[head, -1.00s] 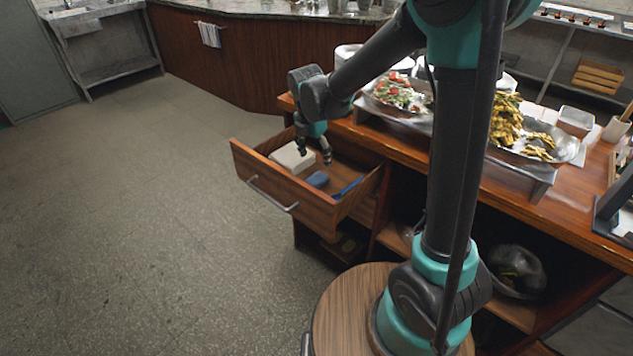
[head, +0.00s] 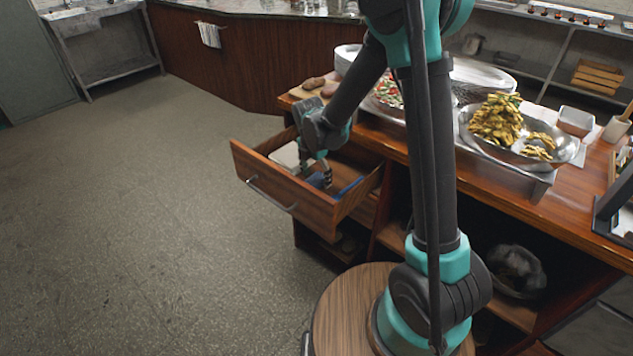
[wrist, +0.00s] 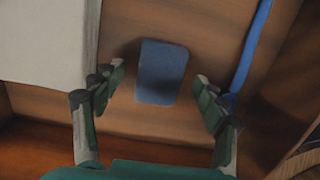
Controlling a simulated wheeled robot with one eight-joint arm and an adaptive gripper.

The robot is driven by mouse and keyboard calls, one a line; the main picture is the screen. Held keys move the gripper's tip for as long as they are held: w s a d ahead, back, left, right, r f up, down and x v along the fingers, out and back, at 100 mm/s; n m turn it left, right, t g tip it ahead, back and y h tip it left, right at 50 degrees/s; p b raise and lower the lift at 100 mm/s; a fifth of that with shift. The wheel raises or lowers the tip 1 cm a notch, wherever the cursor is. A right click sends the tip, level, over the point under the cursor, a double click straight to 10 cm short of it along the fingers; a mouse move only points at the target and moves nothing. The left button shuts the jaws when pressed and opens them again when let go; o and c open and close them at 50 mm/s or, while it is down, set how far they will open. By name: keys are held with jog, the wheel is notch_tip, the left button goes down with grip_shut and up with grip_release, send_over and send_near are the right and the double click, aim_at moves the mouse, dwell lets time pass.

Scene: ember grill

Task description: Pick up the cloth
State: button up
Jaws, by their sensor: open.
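The cloth (head: 315,180) looks like a small flat blue rectangle lying on the bottom of the open drawer (head: 268,187). In the wrist view the cloth (wrist: 162,72) lies between the two fingers, with a gap on each side. My gripper (head: 325,179) is down inside the drawer, partly in front of the cloth in the head view. In the wrist view my gripper (wrist: 162,80) is open and empty, with its fingertips to the left and right of the cloth. I cannot tell the exact height left above it.
A white block (wrist: 45,40) lies in the drawer left of the cloth. A long blue item (wrist: 252,50) lies to the right, close to the right finger. Drawer walls surround these. Platters of food (head: 497,122) stand on the counter above. A white towel (head: 209,35) hangs farther back.

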aim_at(316, 179)
jog(key=c, duration=1.1)
jog(key=shift+r, duration=0.15)
notch_tip(316, 179, up, 20)
